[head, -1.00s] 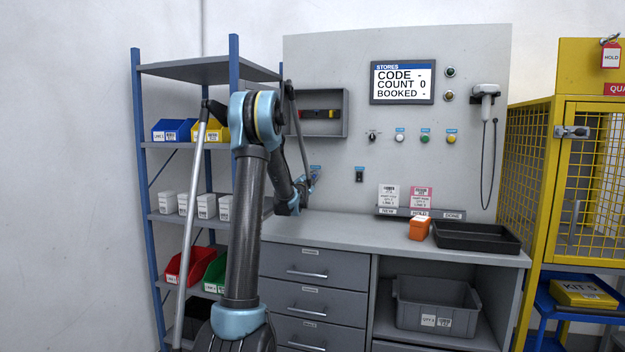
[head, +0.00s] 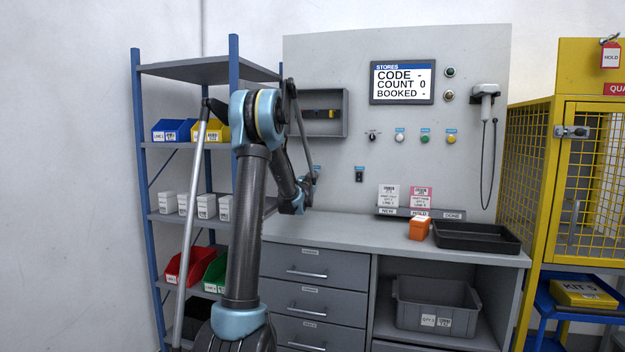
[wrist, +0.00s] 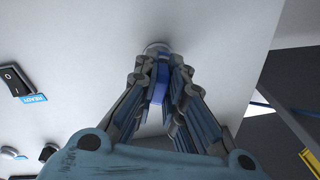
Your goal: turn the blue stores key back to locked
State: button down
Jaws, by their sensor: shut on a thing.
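The blue key (wrist: 159,84) sits in a round, pale lock (wrist: 157,49) on the grey wall panel, seen in the wrist view. My gripper (wrist: 158,72) is shut on the blue key, one finger on each side of it. The fingers partly cover the key, and I cannot read any lock marking. In the head view my gripper (head: 309,178) is at the panel's lower left, above the worktop, and largely hidden by my arm. The key cannot be made out there.
A black rocker switch (wrist: 12,78) is near the lock; it also shows in the head view (head: 359,174). The screen (head: 402,83) reads CODE -, COUNT 0, BOOKED -. A blue-posted shelf (head: 236,60) stands left. An orange box (head: 419,230) and black tray (head: 470,246) occupy the worktop's right.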

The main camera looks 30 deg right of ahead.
jog(key=shift+n, duration=0.4)
jog(key=shift+n+y, duration=0.4)
jog(key=shift+n, duration=1.4)
jog(key=shift+w+d, duration=0.1)
jog(key=c, duration=1.6)
grip_release()
